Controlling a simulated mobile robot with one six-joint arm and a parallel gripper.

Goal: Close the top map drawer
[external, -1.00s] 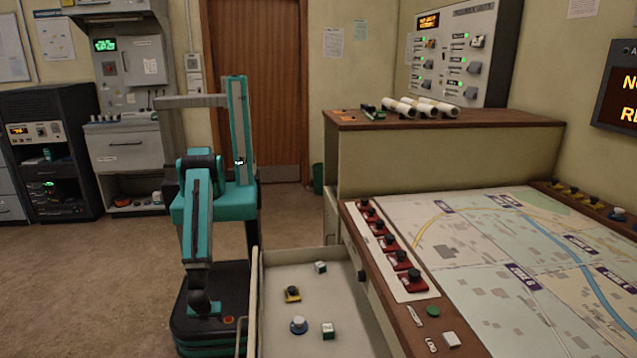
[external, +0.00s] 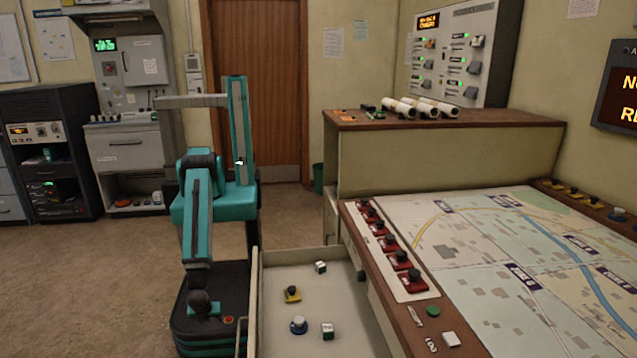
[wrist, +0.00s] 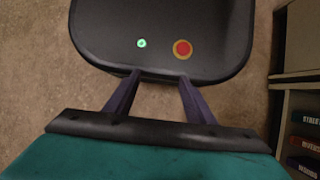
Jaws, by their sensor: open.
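The top map drawer (external: 256,295) is pulled out from the map console, toward my base on the left. The drawer's near end is cut off by the picture's bottom edge. My gripper (wrist: 159,75) shows in the wrist view, with its two fingers apart and nothing between them. It is over my own base, apart from the drawer. In the external view I cannot make out the fingers.
The map console (external: 480,260) with red-based knobs along its edge is right of the drawer. A taller wooden-topped cabinet (external: 430,160) stands behind it. In the wrist view, a pale unit with dark labelled fronts (wrist: 303,150) is at the right edge. Floor (external: 90,280) is free at left.

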